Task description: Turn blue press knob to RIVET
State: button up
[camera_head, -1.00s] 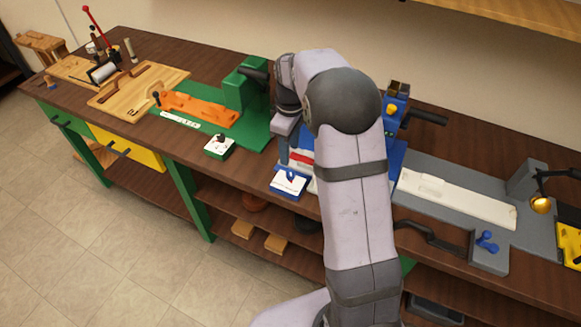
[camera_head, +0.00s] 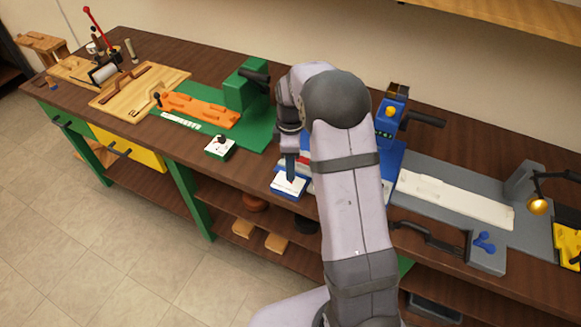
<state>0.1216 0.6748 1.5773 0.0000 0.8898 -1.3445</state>
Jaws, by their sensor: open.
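The blue press (camera_head: 390,118) stands at the back of the workbench, largely behind my arm. Its knob box (camera_head: 287,186) is a small blue block with a white top at the bench's front edge. My gripper (camera_head: 290,176) points down right at this box, its fingers over the knob's place. The fingers hide the blue knob, so its pointing direction and the RIVET mark cannot be read. The jaws are open; whether they touch the knob cannot be told.
A green press (camera_head: 245,90) with an orange piece (camera_head: 200,109) and its own knob box (camera_head: 219,147) stand to the left. A grey station (camera_head: 520,232) with a white strip (camera_head: 455,198) and a blue knob (camera_head: 484,242) is to the right. My arm covers the bench's middle.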

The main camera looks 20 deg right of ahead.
jog(key=shift+f+p, duration=0.35)
jog(key=shift+f, duration=1.05)
grip_shut()
jog(key=c, duration=1.1)
grip_release()
jog(key=shift+o, duration=0.2)
jog(key=m, duration=0.3)
jog(key=shift+m, duration=0.4)
jog(key=m, duration=0.3)
jog(key=shift+b, duration=0.4)
jog(key=m, duration=0.7)
